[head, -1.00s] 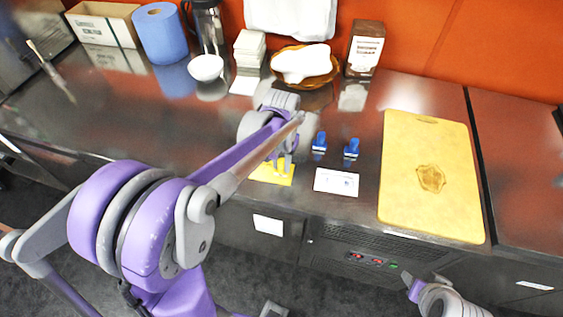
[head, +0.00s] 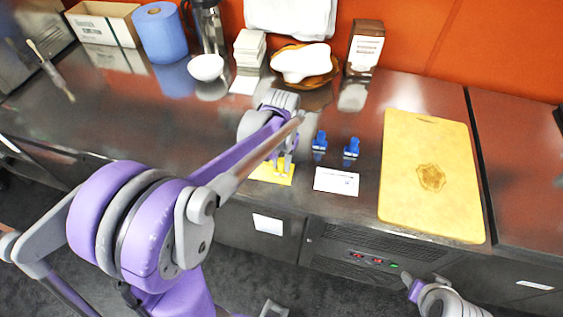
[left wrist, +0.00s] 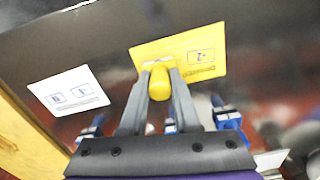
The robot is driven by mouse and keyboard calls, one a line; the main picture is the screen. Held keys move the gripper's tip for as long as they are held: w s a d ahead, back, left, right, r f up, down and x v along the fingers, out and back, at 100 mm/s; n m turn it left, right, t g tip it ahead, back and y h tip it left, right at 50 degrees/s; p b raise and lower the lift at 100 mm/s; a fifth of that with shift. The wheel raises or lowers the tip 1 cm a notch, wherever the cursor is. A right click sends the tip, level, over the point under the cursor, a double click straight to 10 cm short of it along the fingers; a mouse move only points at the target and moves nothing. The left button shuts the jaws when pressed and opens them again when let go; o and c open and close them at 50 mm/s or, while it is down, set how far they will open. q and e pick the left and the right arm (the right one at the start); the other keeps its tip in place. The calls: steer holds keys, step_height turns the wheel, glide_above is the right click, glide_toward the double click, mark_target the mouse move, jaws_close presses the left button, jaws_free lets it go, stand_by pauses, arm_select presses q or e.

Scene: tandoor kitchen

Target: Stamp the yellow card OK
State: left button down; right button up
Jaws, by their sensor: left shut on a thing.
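The yellow card (head: 272,173) lies flat near the counter's front edge in the head view; it also shows in the left wrist view (left wrist: 205,45). My left gripper (head: 280,166) is over it, fingers pointing down. In the left wrist view the fingers (left wrist: 160,82) are shut on a yellow-handled thing (left wrist: 158,82), which looks like a stamp. Its lower end is hidden, so I cannot tell whether it touches the card. A white card (head: 336,181) with printed boxes lies to the right. Part of my right arm shows at the bottom right; its jaw state is unclear.
Two blue stamp-like things (head: 319,142) (head: 351,148) stand behind the white card. A yellow cutting board (head: 400,190) lies to the right. A white bowl (head: 206,67), paper roll (head: 160,33) and brown plate (head: 322,74) stand at the back. The counter's left middle is clear.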

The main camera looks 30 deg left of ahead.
stand_by(0.3)
arm_select(q)
steer(key=shift+w+r+p, duration=0.1)
steer(key=shift+r+p, duration=1.55)
steer(key=shift+r, duration=1.9)
arm_select(e)
steer(key=r, duration=0.1)
steer(key=w+r, duration=0.1)
steer(key=r, duration=0.1)
steer(key=w+r, duration=0.1)
steer(key=shift+w+r, duration=0.2)
steer(key=shift+r, duration=0.15)
steer(key=shift+s, duration=0.1)
arm_select(q)
steer(key=shift+f, duration=0.1)
arm_select(e)
steer(key=shift+f, duration=0.1)
